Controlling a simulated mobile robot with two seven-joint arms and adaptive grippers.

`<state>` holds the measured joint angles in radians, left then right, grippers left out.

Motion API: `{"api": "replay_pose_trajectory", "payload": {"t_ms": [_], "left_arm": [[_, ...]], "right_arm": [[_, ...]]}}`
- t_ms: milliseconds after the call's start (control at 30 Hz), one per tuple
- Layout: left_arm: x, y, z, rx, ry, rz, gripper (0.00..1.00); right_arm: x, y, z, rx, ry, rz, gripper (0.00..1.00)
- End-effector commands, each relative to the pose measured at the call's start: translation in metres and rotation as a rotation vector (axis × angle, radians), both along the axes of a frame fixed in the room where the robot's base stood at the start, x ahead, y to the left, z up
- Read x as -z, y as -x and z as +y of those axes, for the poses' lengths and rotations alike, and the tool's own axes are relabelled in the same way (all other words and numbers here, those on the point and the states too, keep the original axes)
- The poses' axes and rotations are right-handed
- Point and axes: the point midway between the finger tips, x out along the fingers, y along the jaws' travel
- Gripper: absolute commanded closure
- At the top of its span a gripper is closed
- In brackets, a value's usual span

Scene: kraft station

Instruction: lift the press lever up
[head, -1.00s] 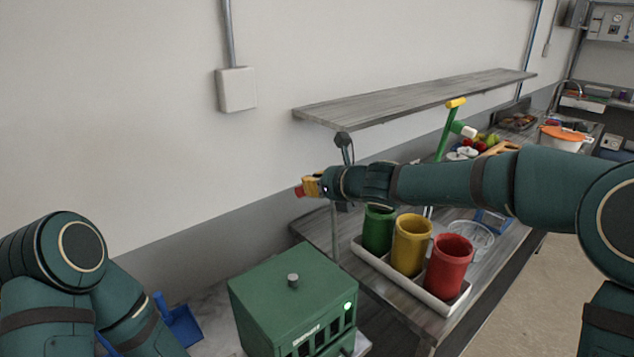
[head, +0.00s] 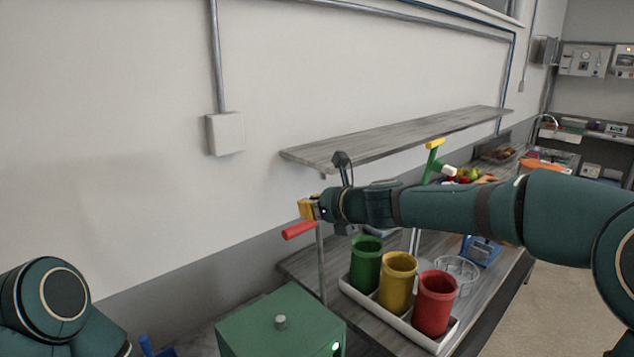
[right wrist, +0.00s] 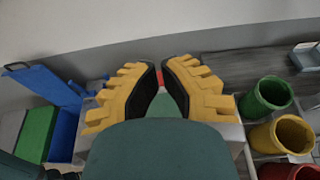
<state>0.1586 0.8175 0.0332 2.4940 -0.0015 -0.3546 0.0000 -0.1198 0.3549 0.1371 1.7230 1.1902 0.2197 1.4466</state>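The red handle (head: 298,231), which I take for the press lever's grip, shows in the head view just below and left of my right gripper (head: 308,210). What the handle joins is hidden. In the right wrist view a bit of red handle (right wrist: 160,77) shows between the fingertips of my right gripper (right wrist: 161,68). The yellow fingers stand apart with a gap and appear to hold nothing. The green box-shaped machine (head: 262,325) with a knob on top stands below the handle, cut off by the frame. My left arm shows at lower left; its gripper is out of view.
Green (head: 366,264), yellow (head: 397,282) and red (head: 435,305) cups stand in a white tray (head: 362,304) under my right arm. A wooden shelf (head: 400,139) runs along the wall behind the gripper. A blue container (right wrist: 62,105) lies at left in the wrist view.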

Motion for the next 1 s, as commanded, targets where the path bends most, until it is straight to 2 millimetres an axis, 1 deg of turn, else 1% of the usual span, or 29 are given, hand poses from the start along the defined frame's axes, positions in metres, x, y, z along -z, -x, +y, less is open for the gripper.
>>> {"api": "replay_pose_trajectory", "payload": {"t_ms": [200, 400, 600, 1000], "left_arm": [[-0.001, 0.001, 0.0, 0.001, 0.001, 0.0, 0.43], [-0.001, 0.0, 0.0, 0.001, 0.001, -0.001, 0.43], [-0.001, 0.0, 0.0, 0.001, 0.001, 0.0, 0.43], [-0.001, 0.0, 0.0, 0.001, 0.0, 0.001, 0.43]], "right_arm": [[-0.03, 0.005, -0.002, -0.003, 0.002, -0.004, 1.0], [-0.051, 0.008, -0.006, 0.0, 0.001, -0.001, 1.0], [-0.058, 0.009, -0.008, 0.002, 0.0, 0.003, 1.0], [-0.058, 0.009, -0.008, 0.002, 0.0, 0.003, 1.0]]}}
